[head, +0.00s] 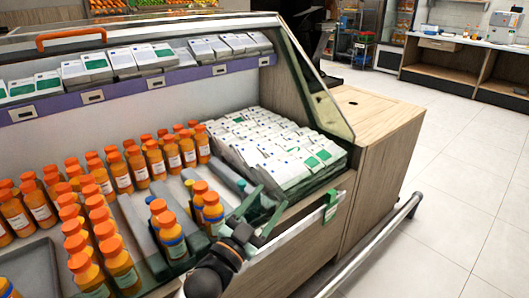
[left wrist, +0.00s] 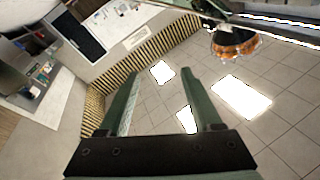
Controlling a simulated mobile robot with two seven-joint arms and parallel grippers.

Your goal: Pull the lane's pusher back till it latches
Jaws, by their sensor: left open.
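Orange-capped juice bottles (head: 172,236) stand in lanes inside the display case. A short group of them, some with blue bands, stands left of my left gripper. My left gripper (head: 274,196) is over the front right of the lanes, its two green fingers apart and nothing seen between them. In the left wrist view the fingers (left wrist: 165,92) are also spread and empty. A grey block (head: 226,175) lies in the lane area just behind the gripper; I cannot tell whether it is the pusher. The gripper and arm hide part of this lane. My right gripper is not in view.
White cartons with green marks (head: 285,150) fill the case's right side. A glass side panel (head: 318,95) and the wooden case end (head: 375,165) bound it. A metal rail (head: 385,235) runs low in front. The tiled floor at right is clear.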

